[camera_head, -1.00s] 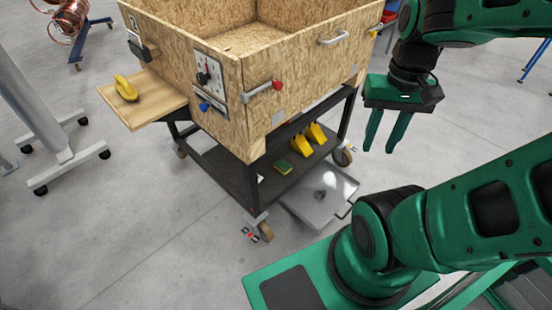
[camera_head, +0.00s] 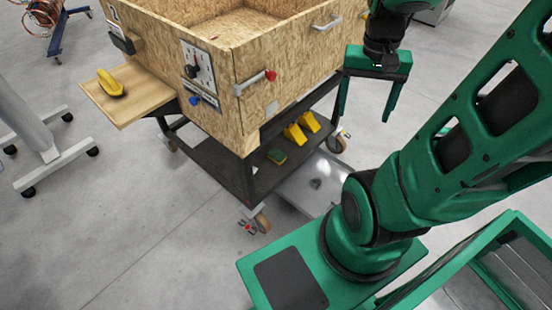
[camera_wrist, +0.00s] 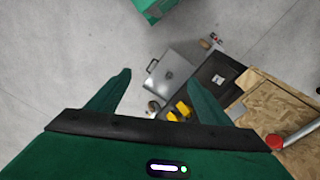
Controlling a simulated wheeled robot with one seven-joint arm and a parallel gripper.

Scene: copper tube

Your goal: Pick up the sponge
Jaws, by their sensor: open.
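My gripper (camera_head: 364,116) is open and empty, fingers pointing down, to the right of the cart and apart from the sponge. In the wrist view my gripper's two fingers (camera_wrist: 158,76) are spread. The dark shelf and yellow pieces show beyond them, but I cannot make out the sponge clearly there.
The wooden box (camera_head: 275,60) with handles and a switch panel stands above the cart's dark shelf (camera_head: 245,175). Two yellow pieces (camera_head: 302,127) are on the shelf. A grey metal tray (camera_head: 310,185) lies on the floor beside it. A yellow-handled tool (camera_head: 110,84) sits on a side board.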

